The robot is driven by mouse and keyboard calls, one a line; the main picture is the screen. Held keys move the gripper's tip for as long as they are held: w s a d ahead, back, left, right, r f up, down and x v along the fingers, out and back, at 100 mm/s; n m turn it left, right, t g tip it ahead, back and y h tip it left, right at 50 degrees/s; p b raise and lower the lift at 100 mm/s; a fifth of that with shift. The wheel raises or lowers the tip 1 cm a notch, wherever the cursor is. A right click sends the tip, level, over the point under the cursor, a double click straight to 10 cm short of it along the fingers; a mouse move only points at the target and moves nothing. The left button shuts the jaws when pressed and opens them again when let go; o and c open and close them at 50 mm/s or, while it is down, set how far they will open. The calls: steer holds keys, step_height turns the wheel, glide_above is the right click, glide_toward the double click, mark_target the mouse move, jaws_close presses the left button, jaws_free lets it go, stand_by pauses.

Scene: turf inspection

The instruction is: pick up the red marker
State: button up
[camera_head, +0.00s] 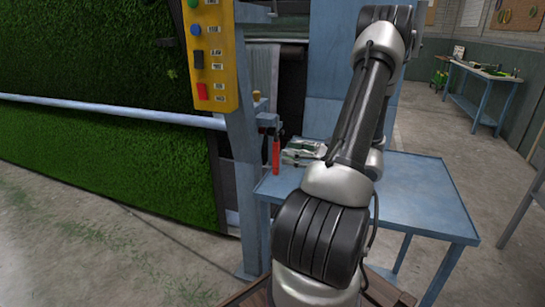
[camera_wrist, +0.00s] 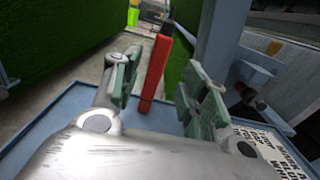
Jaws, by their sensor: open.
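The red marker (camera_head: 276,157) stands upright near the left edge of the blue table (camera_head: 425,196), by a blue post. In the wrist view the marker (camera_wrist: 154,72) shows between the two green-padded fingers of my gripper (camera_wrist: 162,82), just beyond them. Its dark top end points up and its lower end is near the blue tabletop. In the head view my gripper (camera_head: 302,152) is right of the marker, low over the table. The fingers are apart, with visible gaps on both sides of the marker; I cannot tell the exact depth between them.
A yellow control panel (camera_head: 212,52) hangs on a blue post (camera_head: 248,180) left of the marker. Green turf (camera_head: 120,155) hangs on the left. A printed sheet (camera_wrist: 270,145) lies at the right in the wrist view. The table's right side is clear.

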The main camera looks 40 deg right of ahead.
mark_target(279, 150)
steer(key=x, duration=0.5)
steer(key=shift+w+a+r, duration=0.2)
steer(key=shift+a+r, duration=0.1)
steer(key=shift+c, duration=0.4)
jaws_close()
